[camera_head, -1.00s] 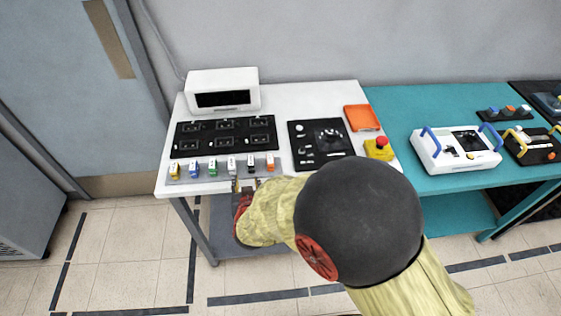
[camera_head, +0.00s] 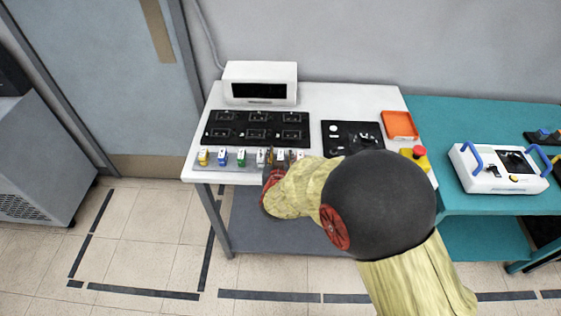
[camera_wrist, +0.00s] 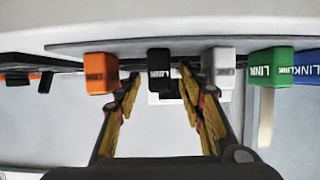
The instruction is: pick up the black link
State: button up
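The black link (camera_wrist: 159,58) is a small block with white lettering, standing in a row of coloured links on the white table (camera_head: 345,99). In the wrist view it lies between the tips of my gripper (camera_wrist: 159,75), with a gap on each side. My gripper is open, and its fingers look empty. The orange link (camera_wrist: 98,72) is left of the black one and the white link (camera_wrist: 220,66) right of it. In the head view my gripper (camera_head: 271,158) is at the table's front edge and partly hides the black link.
The green link (camera_wrist: 270,66), blue link (camera_head: 222,158) and yellow link (camera_head: 203,158) stand further along the row. Behind it lie a black panel (camera_head: 256,131) and a white box (camera_head: 260,84). An orange tray (camera_head: 399,124) and red-topped yellow button (camera_head: 417,155) are at the right.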

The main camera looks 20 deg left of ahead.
jog(key=shift+r, duration=0.1)
jog(key=c, duration=0.3)
grip_shut()
